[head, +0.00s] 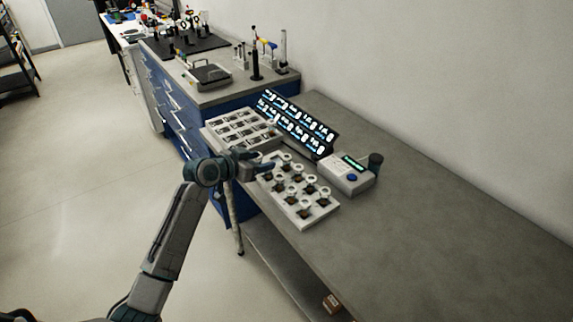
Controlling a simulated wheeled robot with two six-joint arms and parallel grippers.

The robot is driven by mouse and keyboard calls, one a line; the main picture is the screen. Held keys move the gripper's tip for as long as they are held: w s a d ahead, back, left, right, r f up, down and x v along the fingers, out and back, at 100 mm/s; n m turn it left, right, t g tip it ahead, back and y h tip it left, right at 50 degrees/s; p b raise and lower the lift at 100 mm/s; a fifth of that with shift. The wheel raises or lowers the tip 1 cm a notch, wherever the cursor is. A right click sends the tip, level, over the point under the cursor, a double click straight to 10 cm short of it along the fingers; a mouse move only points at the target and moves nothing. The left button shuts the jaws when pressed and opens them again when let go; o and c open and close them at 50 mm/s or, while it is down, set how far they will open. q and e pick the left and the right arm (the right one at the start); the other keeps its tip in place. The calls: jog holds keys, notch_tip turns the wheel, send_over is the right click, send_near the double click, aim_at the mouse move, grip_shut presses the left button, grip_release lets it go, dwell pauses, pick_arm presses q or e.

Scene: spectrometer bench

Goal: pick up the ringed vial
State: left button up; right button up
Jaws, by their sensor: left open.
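A pale rack (322,213) stands on the grey bench and holds several small dark vials with white round tops, such as one vial (310,179) near its right side. At this size I cannot tell which vial is the ringed one. My left gripper (266,163) is open at the rack's far left end, over or beside the vials there. It and its wrist hide part of that end. I cannot tell whether the fingers touch a vial. My right gripper is out of view.
A second pale tray (211,131) with several compartments lies behind the gripper. A tilted black display (322,147) stands behind the rack. A small instrument (340,180) and a dark cylinder (375,161) stand to the right. The bench (440,235) is clear towards the lower right.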

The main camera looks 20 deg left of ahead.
aim_at(285, 158)
pick_arm(q)
jog(key=p+x, duration=0.1)
jog(key=x, duration=0.3)
jog(key=shift+d, duration=0.15)
jog(key=shift+w+d, duration=0.2)
jog(key=p+x, duration=0.2)
jog(key=x, duration=0.2)
jog(key=shift+s+d+f, duration=0.1)
jog(key=shift+d+f, duration=0.1)
jog(key=shift+d, duration=0.05)
jog(key=shift+d+f+p, duration=0.1)
jog(key=shift+f+p, duration=0.05)
jog(key=shift+p, duration=0.15)
jog(key=shift+f, duration=0.1)
jog(key=shift+c, duration=0.2)
jog(key=c, duration=1)
